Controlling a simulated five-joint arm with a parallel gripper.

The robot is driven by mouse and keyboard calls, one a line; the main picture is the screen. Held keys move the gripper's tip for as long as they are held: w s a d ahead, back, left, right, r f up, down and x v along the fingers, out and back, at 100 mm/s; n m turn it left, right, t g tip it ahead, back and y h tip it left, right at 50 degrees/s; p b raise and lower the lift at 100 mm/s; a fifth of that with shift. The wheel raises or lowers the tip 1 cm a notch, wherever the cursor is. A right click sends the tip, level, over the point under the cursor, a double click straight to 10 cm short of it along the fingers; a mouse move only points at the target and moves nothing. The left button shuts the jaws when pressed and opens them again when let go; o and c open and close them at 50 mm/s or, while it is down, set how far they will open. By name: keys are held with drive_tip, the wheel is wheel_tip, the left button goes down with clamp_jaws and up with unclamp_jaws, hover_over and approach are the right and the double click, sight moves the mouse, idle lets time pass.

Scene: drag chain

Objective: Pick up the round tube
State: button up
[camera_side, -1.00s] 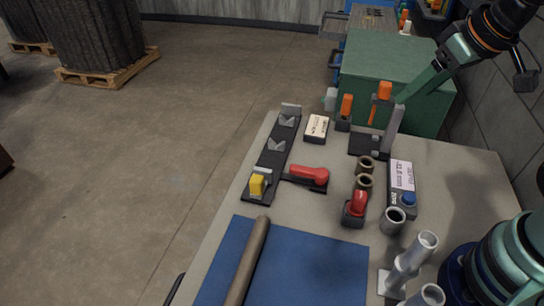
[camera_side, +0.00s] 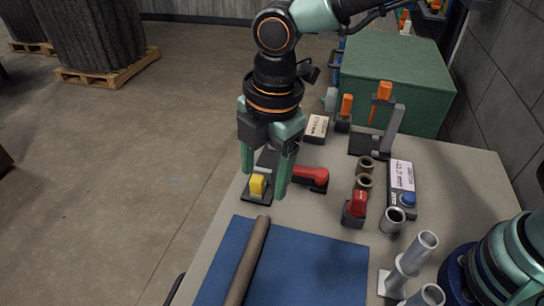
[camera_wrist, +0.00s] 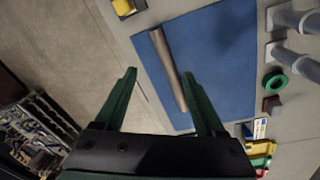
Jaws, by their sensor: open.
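The round tube (camera_side: 248,262) is a long brown-grey cylinder lying on the blue mat (camera_side: 310,262) near the mat's left side in the side view. In the wrist view the tube (camera_wrist: 167,66) runs slantwise across the mat, its lower end close beside the right finger. My gripper (camera_side: 262,188) points down with its two green fingers spread and nothing between them. In the side view it hangs over the yellow-tipped fixture, beyond the tube's far end and apart from it. The wrist view also shows my open gripper (camera_wrist: 160,95).
A black fixture with a yellow block (camera_side: 257,185) and a red-handled clamp (camera_side: 312,175) stand behind the mat. Grey upright pipes (camera_side: 415,252), a red switch (camera_side: 356,204) and a display box (camera_side: 402,183) stand to the right. The table's left edge is close to the tube.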

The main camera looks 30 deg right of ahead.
sight(244, 267)
drive_tip(key=s+a+f+n, duration=0.4)
drive_tip(key=a+f+n, duration=0.1)
drive_tip(key=a, duration=0.2)
drive_tip(key=shift+g+h, duration=0.4)
drive_tip(key=f, duration=1.2)
drive_tip(key=shift+s+d, duration=0.2)
clamp_jaws()
